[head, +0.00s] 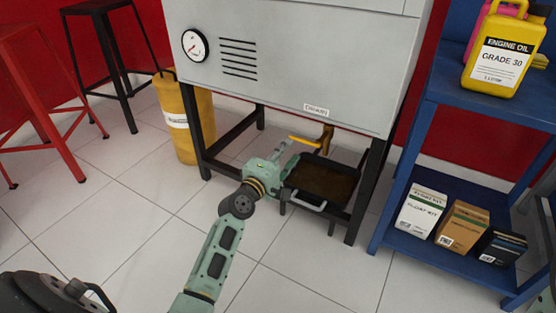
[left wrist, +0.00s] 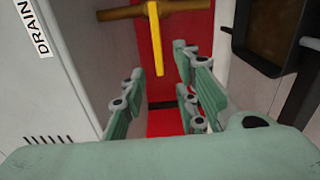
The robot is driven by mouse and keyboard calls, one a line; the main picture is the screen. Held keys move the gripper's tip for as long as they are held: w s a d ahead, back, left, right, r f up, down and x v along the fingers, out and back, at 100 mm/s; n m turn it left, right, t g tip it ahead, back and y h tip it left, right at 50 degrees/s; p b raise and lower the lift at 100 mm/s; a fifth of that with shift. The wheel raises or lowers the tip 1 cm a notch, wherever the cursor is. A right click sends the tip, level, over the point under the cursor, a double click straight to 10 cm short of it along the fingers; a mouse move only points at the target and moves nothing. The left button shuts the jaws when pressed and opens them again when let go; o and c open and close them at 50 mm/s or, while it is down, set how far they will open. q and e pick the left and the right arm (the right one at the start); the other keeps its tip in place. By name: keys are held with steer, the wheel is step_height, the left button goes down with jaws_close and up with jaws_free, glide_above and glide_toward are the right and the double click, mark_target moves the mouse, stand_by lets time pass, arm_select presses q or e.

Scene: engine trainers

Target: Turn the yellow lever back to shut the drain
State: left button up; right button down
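The yellow lever (head: 303,140) sticks out to the left from the brass drain valve (head: 327,137), under the grey cabinet's DRAIN label (head: 316,110). In the left wrist view the lever (left wrist: 155,45) hangs from the brass pipe (left wrist: 118,13), and its free end points down toward the gap between my fingers. My left gripper (head: 288,155) is just below and left of the lever. In the left wrist view the two fingers of the gripper (left wrist: 160,78) stand apart with nothing held between them. My right gripper is out of view.
A black drain pan (head: 291,184) with brown liquid stands under the valve, close beside my left gripper. Black cabinet legs (head: 360,195) frame the space. A yellow cylinder (head: 183,135) stands left; a blue shelf (head: 480,105) with boxes and an oil jug stands right.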

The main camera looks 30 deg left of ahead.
arm_select(q)
steer(key=shift+s+a, duration=0.1)
steer(key=shift+s, duration=2.15)
